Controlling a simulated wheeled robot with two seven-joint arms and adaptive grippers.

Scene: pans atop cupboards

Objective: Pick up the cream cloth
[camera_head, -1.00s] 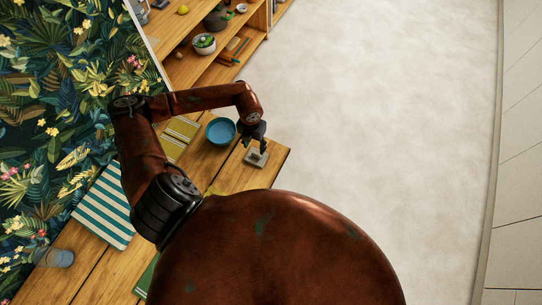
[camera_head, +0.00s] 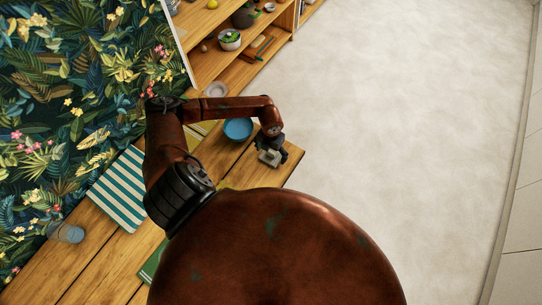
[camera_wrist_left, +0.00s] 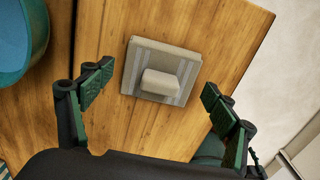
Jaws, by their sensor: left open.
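The cream cloth (camera_wrist_left: 150,52) is a flat, folded square with grey stripes, lying on the wooden top. A raised, block-like lump (camera_wrist_left: 160,84) of similar colour sits on it; I cannot tell whether it is part of the cloth. In the head view the cloth (camera_head: 268,159) is near the end of the top, partly hidden by my gripper. My left gripper (camera_head: 271,148) is open and over the cloth. In the wrist view its fingers (camera_wrist_left: 159,82) stand apart on either side of the cloth, with nothing between them held. My right gripper is not in view.
A blue bowl (camera_head: 238,129) stands close to the cloth, at the left edge of the wrist view (camera_wrist_left: 22,40). A striped cloth (camera_head: 119,190) and a glass (camera_head: 68,232) lie farther along the wooden top (camera_head: 90,250). Open floor (camera_head: 400,110) is to the right.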

